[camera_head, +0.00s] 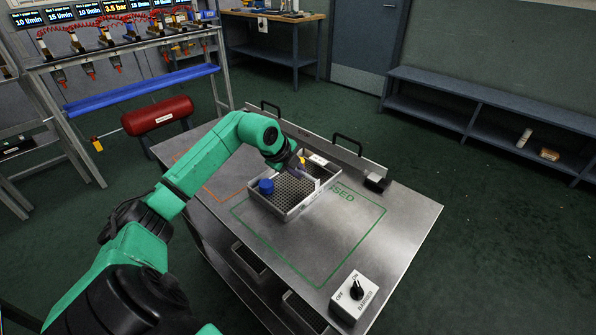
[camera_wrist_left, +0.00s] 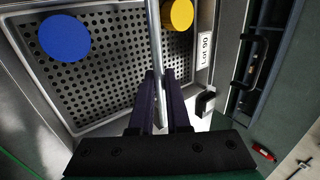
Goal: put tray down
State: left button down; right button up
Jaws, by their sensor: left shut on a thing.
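A grey perforated tray (camera_head: 268,206) is over the steel table (camera_head: 410,210); I cannot tell whether it touches the top. It overlaps the upper-left part of the green outline marked "USED" (camera_head: 343,197). In it are a blue round piece (camera_head: 266,187) and a yellow round piece (camera_head: 302,160), both also in the left wrist view, blue (camera_wrist_left: 65,38) and yellow (camera_wrist_left: 178,13). My left gripper (camera_wrist_left: 160,80) is shut on the metal bar (camera_wrist_left: 154,40) across the tray. A "Lot 90" label (camera_wrist_left: 205,50) is on the tray's edge. My right gripper is out of view.
An orange outline (camera_head: 222,197) lies left of the green one. A raised barrier with black handles (camera_head: 330,150) runs along the table's far edge. An on/off switch box (camera_head: 355,295) stands at the near right corner. The table inside the green outline's lower part is bare.

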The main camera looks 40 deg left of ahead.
pick_arm(q)
jog(key=c, duration=0.9)
grip_release()
jog(key=b+v, duration=0.2)
jog(key=v, duration=1)
